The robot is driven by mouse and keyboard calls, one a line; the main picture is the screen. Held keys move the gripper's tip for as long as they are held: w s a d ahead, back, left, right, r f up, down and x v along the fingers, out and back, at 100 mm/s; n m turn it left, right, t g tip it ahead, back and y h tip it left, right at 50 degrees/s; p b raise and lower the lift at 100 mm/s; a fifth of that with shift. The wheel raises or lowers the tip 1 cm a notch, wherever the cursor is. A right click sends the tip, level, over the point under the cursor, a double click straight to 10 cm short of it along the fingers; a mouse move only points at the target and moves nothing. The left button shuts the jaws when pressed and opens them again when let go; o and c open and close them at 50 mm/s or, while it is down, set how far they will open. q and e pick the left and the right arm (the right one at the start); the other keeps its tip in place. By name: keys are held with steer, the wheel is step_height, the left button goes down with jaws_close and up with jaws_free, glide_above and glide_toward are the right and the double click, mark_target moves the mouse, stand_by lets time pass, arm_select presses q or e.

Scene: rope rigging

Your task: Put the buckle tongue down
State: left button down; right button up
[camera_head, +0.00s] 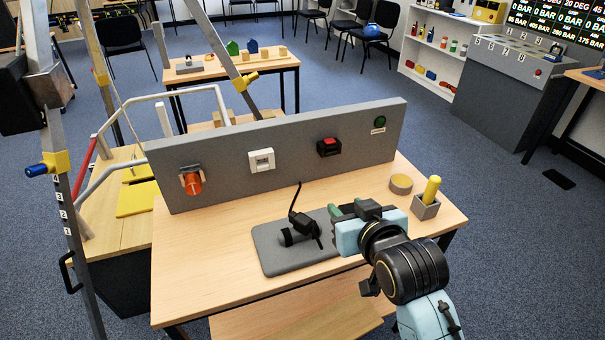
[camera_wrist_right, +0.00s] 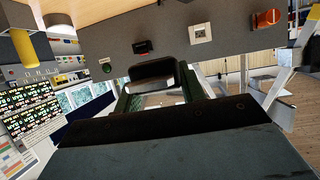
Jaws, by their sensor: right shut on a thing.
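My right gripper (camera_head: 334,212) is over the right part of a grey mat (camera_head: 285,264) on the wooden table. In the right wrist view its green-padded fingers (camera_wrist_right: 157,98) are shut on a black piece with a pale, shiny edge, which I take to be the buckle tongue (camera_wrist_right: 151,71). In the head view the gripper hides most of what it holds. A black fitting (camera_head: 302,225) with a thin upright part and a round end is on the mat, just left of the fingers. I cannot tell whether the held piece touches it. My left gripper is not in view.
A grey panel (camera_head: 222,164) stands behind the mat, with an orange knob (camera_head: 192,182), white switch (camera_head: 261,160), red button (camera_head: 329,146) and green button (camera_head: 379,122). A round wooden disc (camera_head: 401,184) and a holder with a yellow peg (camera_head: 432,189) are at right. The table's left front is clear.

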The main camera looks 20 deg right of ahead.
steer(key=shift+w+a, duration=0.15)
steer(key=shift+w, duration=0.25)
steer(key=w+f+n+y+p, duration=0.1)
steer(key=w+f+p, duration=0.15)
steer(key=w, duration=0.45)
steer(key=f, duration=0.3)
steer(key=f+b, duration=0.1)
steer(key=f, duration=0.2)
steer(key=d+f+b, duration=0.1)
steer(key=f, duration=0.2)
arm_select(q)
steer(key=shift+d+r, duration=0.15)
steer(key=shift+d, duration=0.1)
arm_select(e)
steer(key=shift+f, duration=0.15)
